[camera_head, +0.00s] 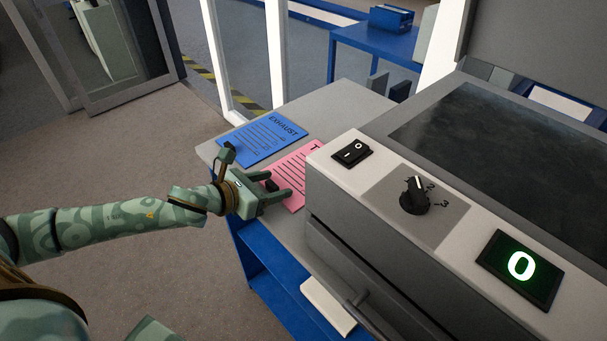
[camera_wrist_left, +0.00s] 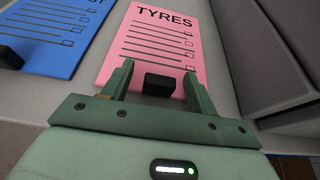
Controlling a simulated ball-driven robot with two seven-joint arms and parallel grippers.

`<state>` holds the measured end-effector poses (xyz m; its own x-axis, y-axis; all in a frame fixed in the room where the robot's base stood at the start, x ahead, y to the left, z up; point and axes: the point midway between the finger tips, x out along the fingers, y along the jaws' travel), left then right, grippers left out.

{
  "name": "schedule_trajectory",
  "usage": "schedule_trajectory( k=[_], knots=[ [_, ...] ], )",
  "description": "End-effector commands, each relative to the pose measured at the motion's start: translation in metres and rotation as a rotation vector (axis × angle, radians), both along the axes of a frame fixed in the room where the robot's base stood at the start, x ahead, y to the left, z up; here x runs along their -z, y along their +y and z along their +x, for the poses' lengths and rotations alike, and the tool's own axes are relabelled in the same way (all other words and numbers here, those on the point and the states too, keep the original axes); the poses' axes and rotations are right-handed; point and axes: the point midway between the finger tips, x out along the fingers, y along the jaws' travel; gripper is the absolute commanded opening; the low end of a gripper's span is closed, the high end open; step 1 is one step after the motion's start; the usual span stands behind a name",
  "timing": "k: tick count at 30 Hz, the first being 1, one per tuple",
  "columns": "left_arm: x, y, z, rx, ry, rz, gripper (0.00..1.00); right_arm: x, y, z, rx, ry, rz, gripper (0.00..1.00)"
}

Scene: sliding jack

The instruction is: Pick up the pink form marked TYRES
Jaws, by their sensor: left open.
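The pink form (camera_head: 297,172) lies flat on the grey bench top, between a blue form and a grey machine that partly hides it in the head view. In the left wrist view its heading reads TYRES on the pink form (camera_wrist_left: 155,45), above several lines with tick boxes. A small black block (camera_wrist_left: 159,84) sits at its near edge. My left gripper (camera_head: 281,187) is open over the near part of the form; in the left wrist view its fingers (camera_wrist_left: 158,88) stand either side of the black block. I cannot tell whether they touch the form. My right gripper is not in view.
A blue form (camera_head: 262,138) marked EXHAUST lies left of the pink one, with its own black block (camera_wrist_left: 10,58). The grey machine (camera_head: 345,255) with switch, dial and green 0 display stands close on the right. A blue shelf (camera_head: 268,275) is below the bench top.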

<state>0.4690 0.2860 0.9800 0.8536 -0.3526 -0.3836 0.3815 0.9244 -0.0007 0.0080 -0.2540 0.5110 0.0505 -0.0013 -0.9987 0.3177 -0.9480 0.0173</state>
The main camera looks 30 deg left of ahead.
Motion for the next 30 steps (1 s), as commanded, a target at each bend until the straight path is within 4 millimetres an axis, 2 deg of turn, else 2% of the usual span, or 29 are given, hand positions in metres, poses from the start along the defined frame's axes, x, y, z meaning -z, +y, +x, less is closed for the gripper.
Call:
schedule_trajectory(
  k=[3, 9, 10, 12, 15, 25, 30],
  knots=[
    [0.003, -0.003, 0.007, 0.001, 0.000, 0.000, 0.58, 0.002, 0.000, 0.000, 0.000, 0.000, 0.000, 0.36],
    [0.003, -0.003, 0.007, 0.002, -0.001, 0.001, 0.58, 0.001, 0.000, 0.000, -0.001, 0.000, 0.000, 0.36],
    [0.003, -0.003, 0.007, 0.001, 0.000, 0.000, 0.53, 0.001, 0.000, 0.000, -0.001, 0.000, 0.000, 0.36],
    [0.003, -0.003, 0.007, 0.001, 0.000, 0.000, 0.33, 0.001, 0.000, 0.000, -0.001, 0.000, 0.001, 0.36],
    [0.003, -0.003, 0.007, 0.001, 0.000, 0.000, 0.10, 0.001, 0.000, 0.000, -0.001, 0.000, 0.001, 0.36],
    [0.001, -0.003, 0.007, 0.001, 0.000, 0.000, 0.10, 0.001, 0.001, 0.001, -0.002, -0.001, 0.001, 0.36],
    [-0.013, -0.003, 0.007, 0.002, -0.002, 0.003, 0.10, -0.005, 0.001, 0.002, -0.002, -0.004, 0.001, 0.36]
  ],
)
